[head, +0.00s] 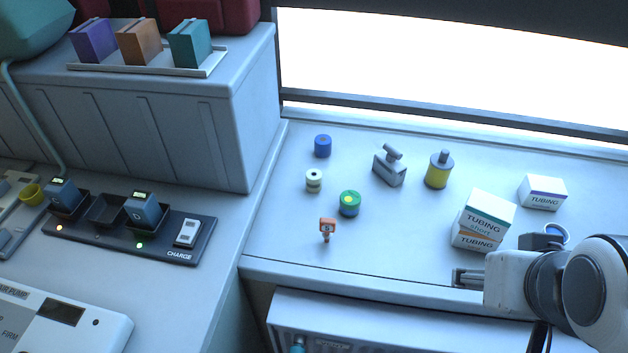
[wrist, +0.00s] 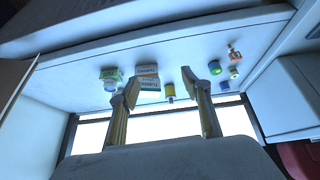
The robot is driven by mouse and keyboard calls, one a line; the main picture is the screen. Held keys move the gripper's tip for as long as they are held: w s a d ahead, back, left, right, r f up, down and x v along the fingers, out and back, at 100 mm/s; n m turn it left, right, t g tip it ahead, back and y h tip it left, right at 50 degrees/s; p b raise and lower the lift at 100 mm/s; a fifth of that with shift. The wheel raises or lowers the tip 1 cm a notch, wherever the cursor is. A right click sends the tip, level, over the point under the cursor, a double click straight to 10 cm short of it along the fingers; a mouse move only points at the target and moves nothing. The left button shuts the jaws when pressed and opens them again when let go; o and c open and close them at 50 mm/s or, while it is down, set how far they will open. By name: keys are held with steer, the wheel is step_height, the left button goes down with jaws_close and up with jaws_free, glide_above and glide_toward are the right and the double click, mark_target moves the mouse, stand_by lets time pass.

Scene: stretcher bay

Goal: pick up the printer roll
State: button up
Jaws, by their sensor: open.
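A small cream-white roll (head: 314,181) with a dark centre hole and a dark band stands on the counter in the head view, left of the middle; it best fits the printer roll. In the wrist view it is a small pale spot (wrist: 233,72) at the right, outside the fingers. My gripper (head: 468,278) is at the counter's front edge, well to the right of the roll and nearer the front. In the wrist view my gripper (wrist: 158,92) has its two fingers wide apart with nothing held between them.
A blue cylinder (head: 323,146), a green-topped blue cylinder (head: 349,204) and an orange item (head: 327,228) stand around the roll. A grey device (head: 390,168) and a yellow bottle (head: 438,172) are farther right. Stacked tubing boxes (head: 483,220) stand just behind my gripper. A tall cabinet (head: 245,110) bounds the left.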

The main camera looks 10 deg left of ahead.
steer(key=w+d+r+n+t+h, duration=0.1)
steer(key=w+d+r+t, duration=0.15)
steer(key=w, duration=0.85)
steer(key=w+a+f+n+t+y, duration=0.1)
steer(key=w+a+n+y, duration=0.2)
steer(key=w, duration=0.8)
steer(key=w+a+f+n+t, duration=0.2)
steer(key=w+a+n, duration=0.15)
steer(key=w, duration=0.75)
steer(key=n+g+y, duration=0.6)
steer(key=y, duration=0.5)
glide_toward(320, 178)
steer(key=x, duration=0.3)
steer(key=shift+w+a+r, duration=0.1)
steer(key=shift+w+a, duration=0.1)
steer(key=shift+w, duration=0.3)
steer(key=shift+s+a+f+g, duration=0.2)
steer(key=shift+s+g, duration=0.05)
steer(key=shift+s, duration=0.05)
steer(key=shift+x, duration=1.3)
